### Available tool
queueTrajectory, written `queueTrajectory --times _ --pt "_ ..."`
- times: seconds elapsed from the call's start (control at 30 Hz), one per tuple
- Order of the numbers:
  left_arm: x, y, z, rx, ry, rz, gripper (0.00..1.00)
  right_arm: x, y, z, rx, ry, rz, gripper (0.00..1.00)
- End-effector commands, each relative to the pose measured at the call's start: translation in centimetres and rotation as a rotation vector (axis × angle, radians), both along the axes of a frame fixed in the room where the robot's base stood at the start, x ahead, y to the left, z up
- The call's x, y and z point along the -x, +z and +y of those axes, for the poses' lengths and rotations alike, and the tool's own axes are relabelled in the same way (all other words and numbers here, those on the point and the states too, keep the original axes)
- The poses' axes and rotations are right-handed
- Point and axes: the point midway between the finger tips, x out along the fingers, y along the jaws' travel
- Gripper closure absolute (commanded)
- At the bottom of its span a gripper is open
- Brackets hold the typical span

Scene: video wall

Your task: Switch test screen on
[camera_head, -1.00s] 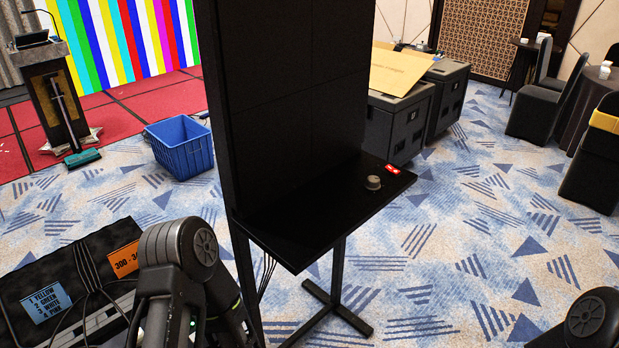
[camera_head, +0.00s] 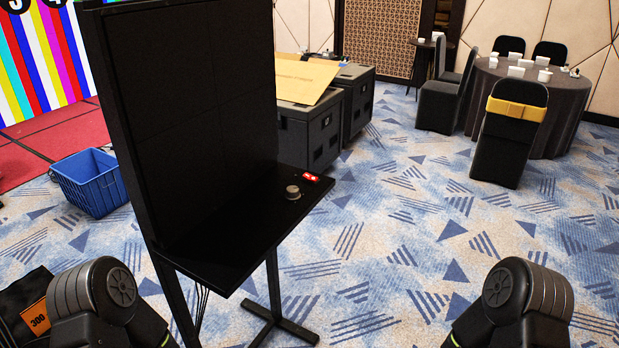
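A tall black test screen (camera_head: 205,110) stands left of centre in the head view, and its face is dark. A black shelf (camera_head: 225,245) juts out at its foot. A small round grey knob or button (camera_head: 293,192) sits near the shelf's right end. A small red and white switch or label (camera_head: 310,177) is just behind it. Parts of both my arms show at the bottom left and bottom right, apart from the shelf. Neither of my grippers is in view.
A blue crate (camera_head: 92,183) stands on the floor at left. Black cases (camera_head: 310,135) with a cardboard sheet (camera_head: 305,78) on top stand behind the screen. A round table (camera_head: 540,90) with black chairs is at the back right. The patterned carpet (camera_head: 420,250) at right is clear.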

Motion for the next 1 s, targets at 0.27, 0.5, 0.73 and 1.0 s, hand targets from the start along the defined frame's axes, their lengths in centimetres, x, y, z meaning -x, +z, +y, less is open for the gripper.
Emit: queueTrajectory --times 0.27,0.5,0.73,1.0 --pt "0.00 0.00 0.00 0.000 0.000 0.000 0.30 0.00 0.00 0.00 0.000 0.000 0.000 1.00" --pt "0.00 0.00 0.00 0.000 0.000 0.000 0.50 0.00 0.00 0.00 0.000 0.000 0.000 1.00" --pt "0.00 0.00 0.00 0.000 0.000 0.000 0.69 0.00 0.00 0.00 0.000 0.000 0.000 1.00" --pt "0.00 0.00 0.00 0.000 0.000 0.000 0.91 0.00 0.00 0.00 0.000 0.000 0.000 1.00"
